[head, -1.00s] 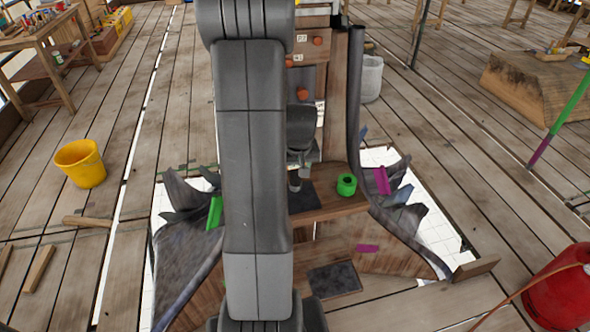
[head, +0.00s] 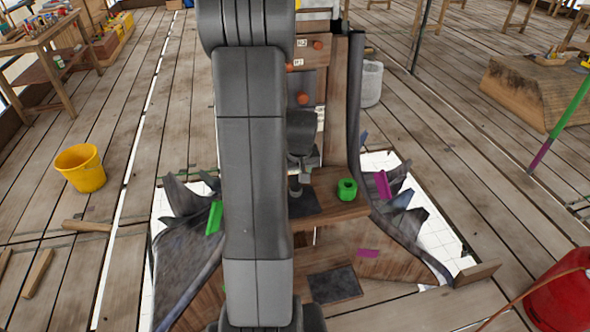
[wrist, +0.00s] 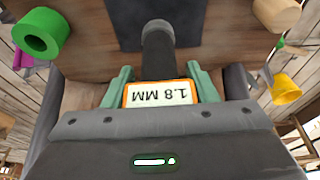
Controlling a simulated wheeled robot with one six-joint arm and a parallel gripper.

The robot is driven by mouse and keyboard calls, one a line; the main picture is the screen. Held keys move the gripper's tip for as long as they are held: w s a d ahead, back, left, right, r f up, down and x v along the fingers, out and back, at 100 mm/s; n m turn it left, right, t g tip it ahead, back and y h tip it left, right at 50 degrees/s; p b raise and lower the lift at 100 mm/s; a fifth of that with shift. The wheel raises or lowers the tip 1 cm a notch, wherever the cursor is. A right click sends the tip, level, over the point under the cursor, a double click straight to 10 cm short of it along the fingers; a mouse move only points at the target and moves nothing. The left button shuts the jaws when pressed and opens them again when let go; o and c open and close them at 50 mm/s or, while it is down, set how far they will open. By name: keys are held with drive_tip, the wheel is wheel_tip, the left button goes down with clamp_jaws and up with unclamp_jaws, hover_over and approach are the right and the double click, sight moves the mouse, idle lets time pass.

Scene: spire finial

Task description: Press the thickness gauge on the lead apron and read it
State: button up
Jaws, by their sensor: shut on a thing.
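My gripper (wrist: 158,72) is shut on the thickness gauge (wrist: 160,94) in the wrist view. Green fingers hold both sides of its orange-framed display. The display appears upside down and reads 1.8 MM. The gauge's dark round probe reaches towards a dark grey square patch (wrist: 125,22) on the wooden surface. Its tip overlaps the patch's edge in this view; I cannot tell whether they touch. In the head view my arm hides part of this area, and the patch (head: 308,203) shows below the probe. Grey crumpled lead sheets (head: 400,235) spread around the wooden base.
A green ring (head: 347,189) stands on the wooden ledge right of the patch. Another dark patch (head: 335,285) lies lower on the wood. A yellow bucket (head: 80,167) is on the left floor, a red cylinder (head: 562,290) at the lower right.

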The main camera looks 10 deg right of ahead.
drive_tip(key=shift+f+b, duration=1.85)
drive_tip(key=shift+f, duration=0.3)
drive_tip(key=o, duration=1.2)
drive_tip(key=shift+c, duration=0.2)
drive_tip(key=v, duration=1.3)
drive_tip(key=shift+r, duration=0.4)
drive_tip(key=shift+s, duration=0.15)
drive_tip(key=x, duration=1.4)
drive_tip(key=shift+r, duration=0.1)
drive_tip(key=shift+r+p, duration=0.85)
drive_tip(key=shift+r, duration=0.1)
